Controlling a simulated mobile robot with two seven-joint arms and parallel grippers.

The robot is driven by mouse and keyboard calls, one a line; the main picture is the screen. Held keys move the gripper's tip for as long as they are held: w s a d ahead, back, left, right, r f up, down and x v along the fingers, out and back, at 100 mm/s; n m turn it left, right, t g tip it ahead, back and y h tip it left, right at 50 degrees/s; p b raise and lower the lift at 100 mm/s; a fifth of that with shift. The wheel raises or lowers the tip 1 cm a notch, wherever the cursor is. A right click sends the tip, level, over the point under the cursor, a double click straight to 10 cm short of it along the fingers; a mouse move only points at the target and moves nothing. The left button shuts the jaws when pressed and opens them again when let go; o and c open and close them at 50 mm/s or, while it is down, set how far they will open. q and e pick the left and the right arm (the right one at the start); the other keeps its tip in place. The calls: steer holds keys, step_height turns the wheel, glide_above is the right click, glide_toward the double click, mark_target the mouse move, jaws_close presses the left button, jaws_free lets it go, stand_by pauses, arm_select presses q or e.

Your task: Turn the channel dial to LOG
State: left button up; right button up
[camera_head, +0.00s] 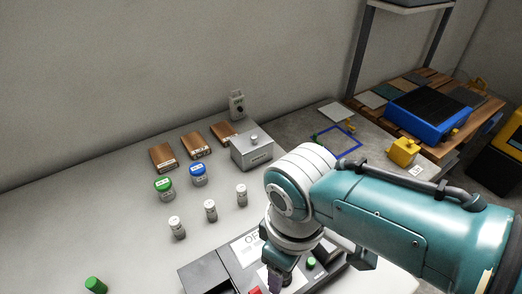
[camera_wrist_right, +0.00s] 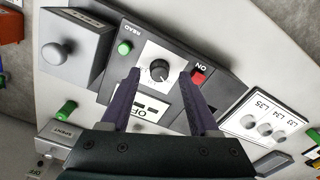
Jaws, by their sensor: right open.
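The channel dial (camera_wrist_right: 159,70) is a dark round knob on a white plate on a grey instrument panel (camera_wrist_right: 205,55). My right gripper (camera_wrist_right: 160,74) is open, with its two purple fingers on either side of the dial in the right wrist view. I cannot tell whether they touch it. An OFF label (camera_wrist_right: 150,108) shows partly between the fingers; no LOG label is readable. In the head view the panel (camera_head: 205,272) lies at the bottom, and my right gripper (camera_head: 276,280) is over it, hiding the dial. My left gripper is not in view.
On the panel, a green READ button (camera_wrist_right: 124,47) and red ON switch (camera_wrist_right: 198,76) flank the dial. A grey box with a knob (camera_head: 252,150) and several capped vials (camera_head: 210,210) stand behind. A blue device (camera_head: 428,115) sits at right. The table's left is mostly clear.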

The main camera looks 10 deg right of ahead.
step_height(320, 180, up, 7)
steer(key=p, duration=0.3)
steer(key=shift+r, duration=0.75)
